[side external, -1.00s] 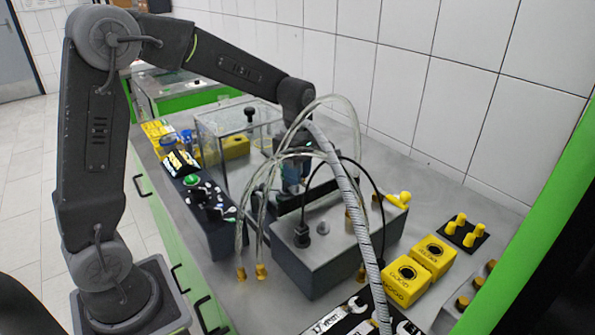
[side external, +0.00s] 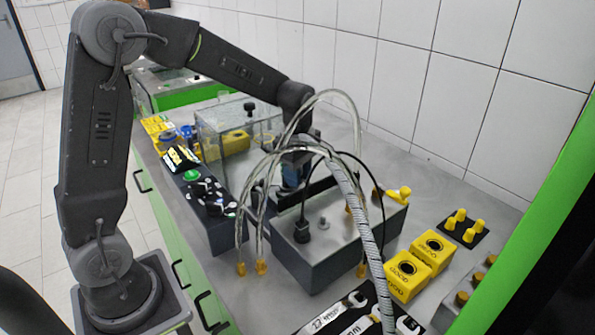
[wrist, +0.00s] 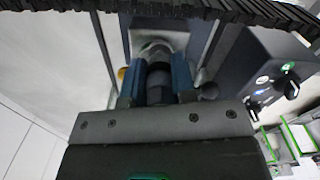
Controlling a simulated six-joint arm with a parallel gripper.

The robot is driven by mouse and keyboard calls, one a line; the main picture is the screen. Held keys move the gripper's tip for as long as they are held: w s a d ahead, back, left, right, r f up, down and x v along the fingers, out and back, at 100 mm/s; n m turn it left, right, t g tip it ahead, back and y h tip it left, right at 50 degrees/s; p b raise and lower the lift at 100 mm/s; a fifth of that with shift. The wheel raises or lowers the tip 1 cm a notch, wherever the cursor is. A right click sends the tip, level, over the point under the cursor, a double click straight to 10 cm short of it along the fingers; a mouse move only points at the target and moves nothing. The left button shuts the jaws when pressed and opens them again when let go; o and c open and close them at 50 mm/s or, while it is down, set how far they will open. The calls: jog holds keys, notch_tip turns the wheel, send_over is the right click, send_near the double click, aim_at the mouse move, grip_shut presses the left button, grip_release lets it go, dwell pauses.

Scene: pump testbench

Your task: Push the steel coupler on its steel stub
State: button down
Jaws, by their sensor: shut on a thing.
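My gripper (side external: 291,176) is over the grey bench box (side external: 330,262), partly hidden by clear hoses in the side view. In the wrist view its two blue fingers (wrist: 157,84) are closed on a dark round piece, which I take to be the steel coupler (wrist: 157,70). A lighter grey round part shows just beyond the coupler. The steel stub cannot be made out, and I cannot tell whether the coupler touches it.
Clear hoses (side external: 338,98) and a braided hose (side external: 362,222) arc around my gripper. A black plug (side external: 302,232) stands on the box. A control panel (side external: 213,205) is left, a clear tank (side external: 215,135) behind, and yellow blocks (side external: 407,275) right.

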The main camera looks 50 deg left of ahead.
jog(key=shift+f, duration=0.6)
dwell(1.0)
jog(key=c, duration=0.9)
grip_release()
jog(key=shift+o, duration=0.2)
jog(key=shift+r, duration=3.5)
